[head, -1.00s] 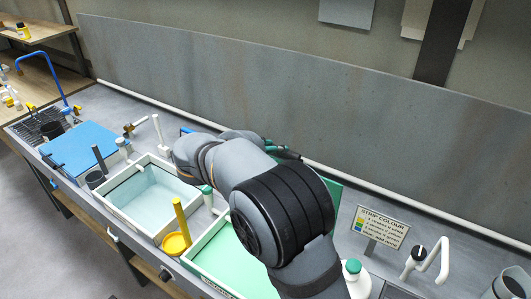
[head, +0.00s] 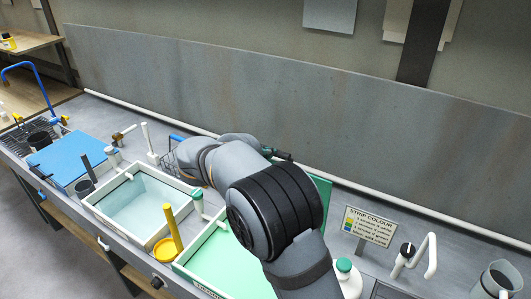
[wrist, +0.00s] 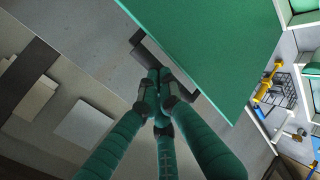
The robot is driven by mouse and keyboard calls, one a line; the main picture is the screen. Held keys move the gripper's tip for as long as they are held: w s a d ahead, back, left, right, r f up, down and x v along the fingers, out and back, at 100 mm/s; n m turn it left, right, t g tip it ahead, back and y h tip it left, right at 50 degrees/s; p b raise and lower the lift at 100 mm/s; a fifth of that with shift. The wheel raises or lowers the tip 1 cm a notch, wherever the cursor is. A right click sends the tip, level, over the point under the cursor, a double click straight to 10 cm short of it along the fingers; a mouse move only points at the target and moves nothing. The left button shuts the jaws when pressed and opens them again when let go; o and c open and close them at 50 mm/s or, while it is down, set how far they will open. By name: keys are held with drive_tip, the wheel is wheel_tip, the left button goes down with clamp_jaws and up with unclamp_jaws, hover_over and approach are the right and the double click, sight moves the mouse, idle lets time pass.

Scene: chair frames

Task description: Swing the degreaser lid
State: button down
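A green lid (wrist: 215,50) stands raised and fills the upper middle of the wrist view. In the head view a strip of the green lid (head: 322,190) shows behind my arm, at the back of the tank with green liquid (head: 222,255). I cannot read which tank is the degreaser. My gripper (wrist: 158,82) has its green fingers drawn together at the tips, beside the lid's edge and a dark bar there. I cannot tell whether they touch the bar. In the head view my gripper (head: 278,154) is small and partly hidden behind my arm.
A blue lid (head: 65,155) lies flat over the left tank. An open pale-blue tank (head: 140,200) stands between. A yellow handle (head: 173,226), a wire basket (wrist: 278,92), a white bottle (head: 346,280) and a strip-colour sign (head: 370,226) are nearby. The back wall is close behind.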

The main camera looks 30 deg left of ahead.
drive_tip(key=shift+f, duration=0.6)
drive_tip(key=c, duration=2.4)
unclamp_jaws()
drive_tip(key=shift+c, duration=0.2)
drive_tip(key=shift+w+r, duration=0.3)
drive_tip(key=shift+r, duration=0.1)
drive_tip(key=shift+a, duration=0.1)
clamp_jaws()
